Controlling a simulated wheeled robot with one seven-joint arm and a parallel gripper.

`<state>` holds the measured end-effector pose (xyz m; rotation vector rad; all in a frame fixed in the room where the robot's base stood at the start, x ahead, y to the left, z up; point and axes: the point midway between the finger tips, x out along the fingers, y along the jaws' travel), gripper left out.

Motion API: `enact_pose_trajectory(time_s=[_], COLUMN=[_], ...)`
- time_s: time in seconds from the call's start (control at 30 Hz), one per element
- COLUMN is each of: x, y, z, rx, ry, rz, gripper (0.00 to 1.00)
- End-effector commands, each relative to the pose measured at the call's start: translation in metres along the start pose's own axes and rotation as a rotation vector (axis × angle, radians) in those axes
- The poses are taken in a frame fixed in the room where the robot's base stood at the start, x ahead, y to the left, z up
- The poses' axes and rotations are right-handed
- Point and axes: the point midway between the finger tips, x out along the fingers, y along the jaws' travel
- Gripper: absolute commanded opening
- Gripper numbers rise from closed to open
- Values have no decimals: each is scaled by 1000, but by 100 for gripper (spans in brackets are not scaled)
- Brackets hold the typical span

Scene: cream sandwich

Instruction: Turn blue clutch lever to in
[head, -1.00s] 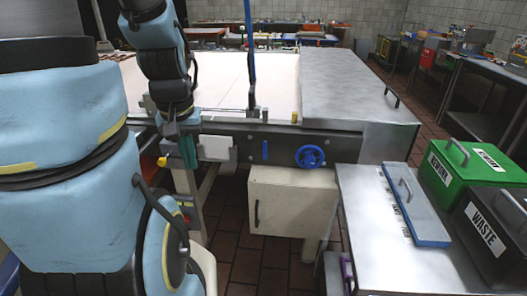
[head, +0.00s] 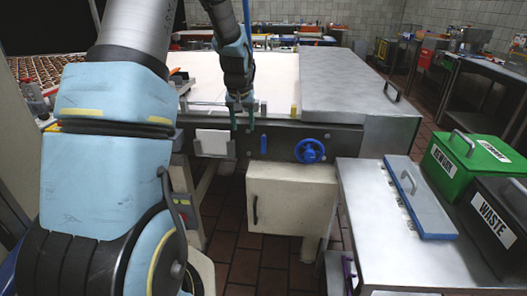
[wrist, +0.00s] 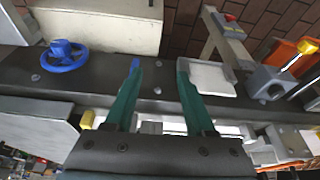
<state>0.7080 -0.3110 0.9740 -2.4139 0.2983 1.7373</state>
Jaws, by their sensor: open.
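The blue clutch lever (head: 263,143) is a small upright blue bar on the dark front rail of the machine, left of the blue handwheel (head: 310,150). In the wrist view, a blue tip (wrist: 135,63) shows at the end of the left finger, with the rest hidden behind that finger. My gripper (head: 243,126) is open with green fingers pointing down at the rail, just left of the lever in the head view. In the wrist view, the gap between the fingertips (wrist: 158,67) is empty. I cannot tell whether a finger touches the lever.
A white plate in a grey holder (head: 212,143) is on the rail just left of my gripper. A cream cabinet (head: 288,200) hangs below. A steel table (head: 385,225) with green and black bins stands at the right.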

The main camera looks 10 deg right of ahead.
Motion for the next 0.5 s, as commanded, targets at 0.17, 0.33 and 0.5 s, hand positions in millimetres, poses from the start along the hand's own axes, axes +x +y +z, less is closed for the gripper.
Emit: enact_pose_trajectory(time_s=[0.17,0.33,0.5], x=[57,73,87], y=[42,57,58], z=[-44,-59,-61], rx=[36,45,46], ry=[50,70,67], rz=[18,25,24], gripper=[55,55,55])
